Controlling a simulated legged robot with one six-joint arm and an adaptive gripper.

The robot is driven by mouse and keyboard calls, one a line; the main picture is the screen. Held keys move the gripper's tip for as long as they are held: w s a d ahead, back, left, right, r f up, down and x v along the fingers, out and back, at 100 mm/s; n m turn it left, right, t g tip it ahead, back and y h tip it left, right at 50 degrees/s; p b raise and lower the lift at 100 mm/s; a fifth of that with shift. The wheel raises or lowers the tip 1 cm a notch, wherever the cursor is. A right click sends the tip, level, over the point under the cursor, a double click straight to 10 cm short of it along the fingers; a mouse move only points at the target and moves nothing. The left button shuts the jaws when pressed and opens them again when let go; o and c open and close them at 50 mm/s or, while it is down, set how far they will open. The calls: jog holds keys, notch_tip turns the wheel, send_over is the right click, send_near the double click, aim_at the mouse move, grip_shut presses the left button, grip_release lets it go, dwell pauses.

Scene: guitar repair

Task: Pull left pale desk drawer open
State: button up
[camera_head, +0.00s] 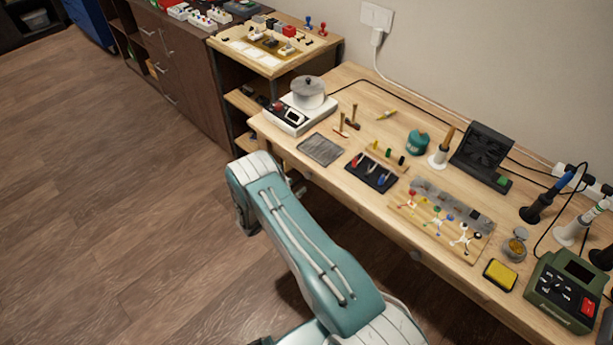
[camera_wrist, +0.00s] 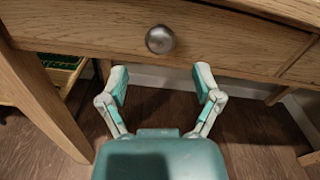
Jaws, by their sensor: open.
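The pale wooden drawer front (camera_wrist: 225,42) spans the wrist view and looks flush with the desk frame, closed. Its round grey metal knob (camera_wrist: 160,39) is near the upper middle. My gripper (camera_wrist: 160,76) is open and empty, with one finger to either side below the knob. The fingertips appear short of the knob and apart from it. In the head view my teal arm reaches down beside the desk's left end, and it hides most of my gripper and part of the desk front there.
The desk top (camera_head: 355,105) holds a white scale (camera_head: 293,118), a dark tool mat (camera_head: 370,172), a green soldering station (camera_head: 560,293) and other tools. A desk leg (camera_wrist: 50,105) stands at left in the wrist view. The wood floor (camera_head: 120,200) left of the desk is clear.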

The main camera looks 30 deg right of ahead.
aim_at(306, 177)
jog(key=x, duration=0.5)
jog(key=shift+w+d, duration=0.2)
jog(key=shift+d, duration=0.15)
grip_shut()
